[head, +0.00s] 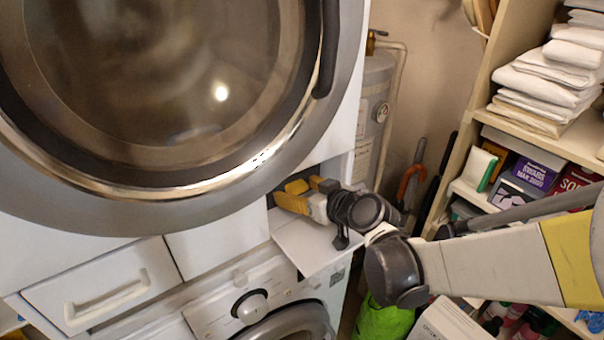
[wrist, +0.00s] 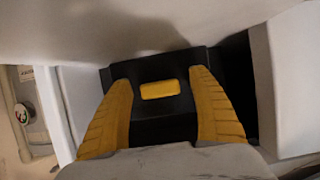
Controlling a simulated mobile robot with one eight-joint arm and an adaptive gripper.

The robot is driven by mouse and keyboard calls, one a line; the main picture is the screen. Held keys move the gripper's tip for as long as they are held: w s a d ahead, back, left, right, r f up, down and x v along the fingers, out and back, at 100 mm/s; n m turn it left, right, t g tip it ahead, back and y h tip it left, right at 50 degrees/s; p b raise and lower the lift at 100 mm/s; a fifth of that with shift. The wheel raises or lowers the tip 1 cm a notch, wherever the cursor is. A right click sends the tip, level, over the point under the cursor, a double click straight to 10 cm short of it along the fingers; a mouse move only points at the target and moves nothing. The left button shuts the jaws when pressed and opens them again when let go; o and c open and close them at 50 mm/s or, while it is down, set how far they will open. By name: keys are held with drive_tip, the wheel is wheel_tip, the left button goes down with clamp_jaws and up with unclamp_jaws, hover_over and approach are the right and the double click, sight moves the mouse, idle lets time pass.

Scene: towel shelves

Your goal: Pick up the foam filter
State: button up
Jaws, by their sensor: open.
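In the wrist view a small yellow block (wrist: 160,89) sits on a black piece (wrist: 165,128) inside the opening. I take these for the foam filter, but cannot tell where its edges are. My gripper (wrist: 160,75) is open, with its yellow ribbed fingers to the left and right of the yellow block, apart from it. Nothing is held. In the head view my gripper (head: 288,194) reaches into the open compartment under the upper machine's round door. The filter cannot be made out there.
A white flap (head: 305,247) hangs open below my gripper. White panels stand close on both sides of the opening. The upper machine's round door (head: 160,90) is above. A shelf with folded towels (head: 555,75) and boxes stands at the right, near my arm.

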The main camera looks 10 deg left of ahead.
drive_tip(key=shift+c, duration=1.3)
drive_tip(key=c, duration=1)
drive_tip(key=shift+c, duration=0.2)
drive_tip(key=shift+r, duration=0.15)
